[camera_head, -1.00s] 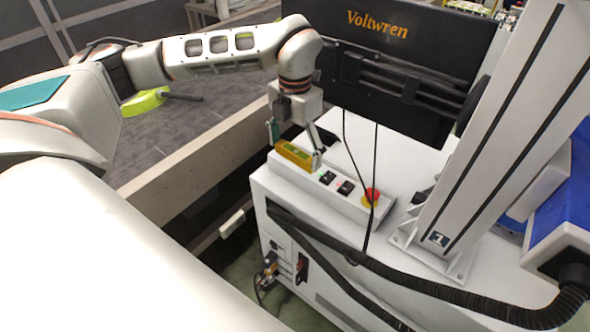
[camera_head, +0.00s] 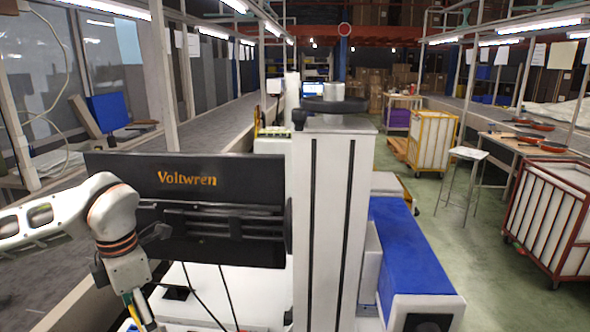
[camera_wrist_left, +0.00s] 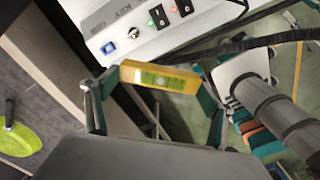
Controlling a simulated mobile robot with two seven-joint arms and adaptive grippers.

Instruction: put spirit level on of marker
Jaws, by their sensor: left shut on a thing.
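The spirit level (camera_wrist_left: 160,78) is yellow with a green vial. It lies crosswise between the fingers of my left gripper (camera_wrist_left: 153,88) in the left wrist view, and the gripper is shut on it. In the head view the left gripper (camera_head: 138,312) is at the bottom left, with a bit of the yellow level (camera_head: 145,309) at the frame's lower edge. In the wrist view the level appears just below the edge of the white control box (camera_wrist_left: 170,35). I cannot make out a marker. My right gripper is not in view.
A lime-green pan (camera_wrist_left: 18,138) lies on the grey belt.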

